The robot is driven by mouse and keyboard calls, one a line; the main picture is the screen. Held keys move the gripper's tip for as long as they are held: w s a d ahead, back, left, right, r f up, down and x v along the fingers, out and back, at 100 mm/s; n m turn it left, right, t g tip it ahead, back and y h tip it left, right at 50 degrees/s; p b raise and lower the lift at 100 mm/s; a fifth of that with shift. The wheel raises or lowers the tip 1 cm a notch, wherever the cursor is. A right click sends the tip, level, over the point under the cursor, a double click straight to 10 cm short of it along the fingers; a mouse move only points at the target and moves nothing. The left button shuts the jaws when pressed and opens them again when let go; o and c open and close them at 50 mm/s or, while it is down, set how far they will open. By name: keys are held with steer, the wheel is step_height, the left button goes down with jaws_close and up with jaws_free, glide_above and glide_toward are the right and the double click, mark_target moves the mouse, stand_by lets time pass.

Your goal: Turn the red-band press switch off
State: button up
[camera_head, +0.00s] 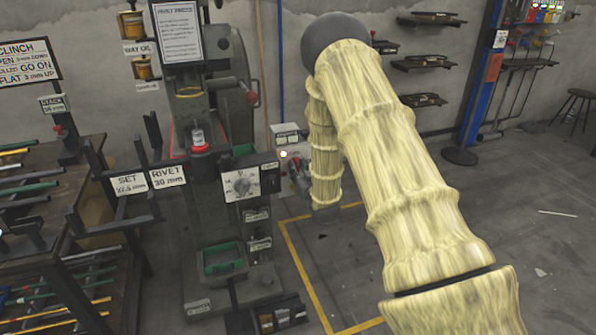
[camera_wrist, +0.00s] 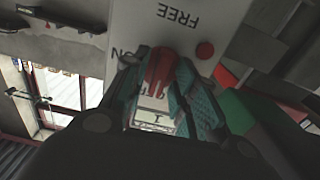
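The red-band press (camera_head: 205,150) stands left of centre in the head view, with red near its middle. A pale switch box (camera_head: 288,142) with a lit lamp is on its right. My gripper (camera_head: 302,182) is just below and right of that box, partly hidden by my arm. The wrist view is upside down and shows the box's pale panel (camera_wrist: 172,20) with "FREE" and part of "ON". A red switch handle (camera_wrist: 161,68) lies between my gripper's teal fingers (camera_wrist: 163,75). Whether both fingers touch it is unclear.
A white dial plate (camera_head: 241,184) and a green tray (camera_head: 222,258) are on the press. A rack of rods (camera_head: 30,190) stands at left. A red round button or lamp (camera_wrist: 205,49) sits on the panel. The floor at right is mostly clear.

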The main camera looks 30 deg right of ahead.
steer(key=shift+s, duration=0.1)
steer(key=v, duration=1.1)
steer(key=shift+s, duration=0.4)
steer(key=shift+a+f, duration=0.1)
steer(key=shift+f, duration=0.05)
steer(key=s+a+f+n+g+y, duration=0.15)
steer(key=s+a+f+g, duration=0.45)
steer(key=s+a+f, duration=0.6)
steer(key=s+a+f+g+y, duration=0.2)
steer(key=s+a+f+g, duration=0.55)
steer(key=s+f, duration=0.8)
steer(key=s+a+f+g, duration=0.2)
steer(key=s+a, duration=0.1)
steer(key=s, duration=0.3)
steer(key=s+a+f+g, duration=0.2)
steer(key=s+a, duration=0.1)
steer(key=s, duration=0.3)
step_height(320, 180, up, 16)
steer(key=s+p, duration=0.1)
steer(key=p, duration=1.5)
steer(key=shift+s+a+n+y, duration=0.15)
steer(key=shift+a+n+y, duration=0.1)
steer(key=shift+n+y, duration=0.15)
